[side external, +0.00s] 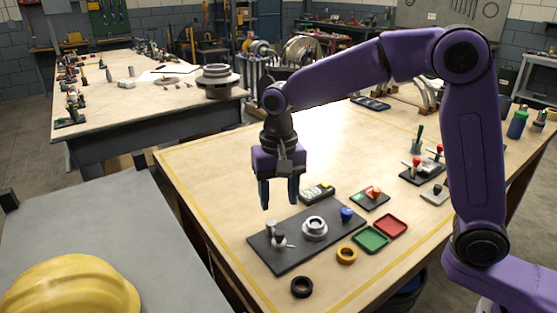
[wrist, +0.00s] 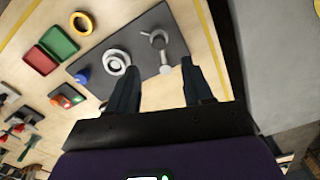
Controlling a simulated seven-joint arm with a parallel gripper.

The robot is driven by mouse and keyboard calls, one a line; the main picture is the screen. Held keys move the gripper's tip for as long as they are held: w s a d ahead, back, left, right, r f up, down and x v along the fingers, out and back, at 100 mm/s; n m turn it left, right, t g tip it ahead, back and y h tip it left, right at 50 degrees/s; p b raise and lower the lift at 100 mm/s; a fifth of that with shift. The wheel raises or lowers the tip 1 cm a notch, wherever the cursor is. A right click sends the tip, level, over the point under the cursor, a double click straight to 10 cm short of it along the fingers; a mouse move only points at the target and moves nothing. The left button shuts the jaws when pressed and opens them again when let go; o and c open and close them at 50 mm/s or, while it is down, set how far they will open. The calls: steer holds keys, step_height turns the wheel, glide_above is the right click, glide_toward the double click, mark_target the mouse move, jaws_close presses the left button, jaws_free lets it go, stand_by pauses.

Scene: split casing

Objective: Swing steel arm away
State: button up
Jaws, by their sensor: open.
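A dark base plate (side external: 268,259) lies on the table and carries a round light-metal casing (side external: 314,228) in its middle. A small steel arm (side external: 280,241) with a post sits at the plate's left end. In the wrist view the steel arm (wrist: 160,52) runs from a round pivot to a pale knob, apart from the casing (wrist: 117,62). A blue knob (side external: 347,214) stands at the plate's other end. My gripper (side external: 279,206) is open and empty, pointing down above the plate's left end. In the wrist view its fingers straddle the arm's knob end in the picture; the height gap is unclear there.
A black ring (side external: 302,287) and an orange ring (side external: 347,254) lie in front of the plate. Green (side external: 370,239) and red (side external: 390,225) trays lie to its right. Bare tabletop lies farther back.

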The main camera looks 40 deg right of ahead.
step_height(320, 180, up, 8)
stand_by(0.4)
steer(key=shift+s+r, duration=0.1)
steer(key=s+d+f+n, duration=0.3)
steer(key=s+d+n, duration=0.2)
steer(key=s, duration=0.4)
steer(key=s+d+f+n, duration=0.4)
steer(key=s+d+n, duration=0.1)
steer(key=s, duration=0.4)
steer(key=s+d+f+n, duration=0.3)
steer(key=s+d+n, duration=0.3)
steer(key=s, duration=0.3)
steer(key=shift+s+f, duration=0.3)
steer(key=shift+s, duration=0.05)
